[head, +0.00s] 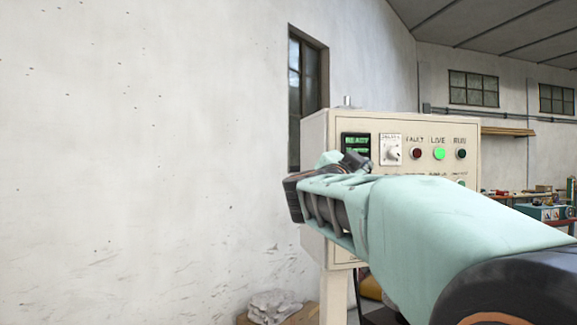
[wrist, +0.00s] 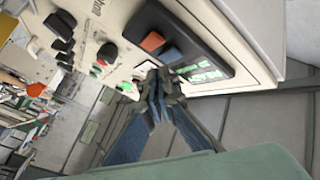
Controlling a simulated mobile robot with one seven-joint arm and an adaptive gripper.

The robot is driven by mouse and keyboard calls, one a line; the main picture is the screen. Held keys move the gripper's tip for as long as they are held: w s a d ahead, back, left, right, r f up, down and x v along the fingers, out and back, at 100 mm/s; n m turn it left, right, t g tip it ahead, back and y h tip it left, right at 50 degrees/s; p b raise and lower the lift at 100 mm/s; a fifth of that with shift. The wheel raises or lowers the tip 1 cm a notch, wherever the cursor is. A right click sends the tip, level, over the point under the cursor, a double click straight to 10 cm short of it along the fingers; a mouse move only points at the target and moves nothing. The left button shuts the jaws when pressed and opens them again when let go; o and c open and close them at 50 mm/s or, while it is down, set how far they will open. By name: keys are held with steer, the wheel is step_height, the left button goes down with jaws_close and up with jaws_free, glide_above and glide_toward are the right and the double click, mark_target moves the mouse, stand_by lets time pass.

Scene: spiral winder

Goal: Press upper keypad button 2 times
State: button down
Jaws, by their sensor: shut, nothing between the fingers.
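The keypad is a dark block on the cream control panel, next to the lit green display (head: 355,142). In the wrist view, which is roughly upside down, it carries a dark blue button (wrist: 173,55) and an orange button (wrist: 152,42). The dark blue one lies nearer the display and so looks like the upper one. My gripper (wrist: 157,84) is shut and empty, its fingertips close to the panel near the display. I cannot tell whether they touch it. In the head view my gripper (head: 356,160) and arm hide the keypad buttons.
The cream panel (head: 317,133) also carries a selector knob (head: 391,152), a red fault lamp (head: 416,153), a lit green lamp (head: 439,154) and a dark run lamp (head: 461,154). A white wall (head: 150,150) fills the left. A cluttered bench (head: 512,196) stands far right.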

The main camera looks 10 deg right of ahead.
steer(key=shift+w, duration=0.1)
steer(key=shift+w+p, duration=0.3)
steer(key=shift+p, duration=0.05)
steer(key=shift+w+p, duration=0.35)
steer(key=shift+w, duration=0.1)
stand_by(0.6)
steer(key=shift+s, duration=0.85)
steer(key=s, duration=0.5)
steer(key=shift+s+d+r+b, duration=0.1)
steer(key=shift+b, duration=0.2)
stand_by(2.2)
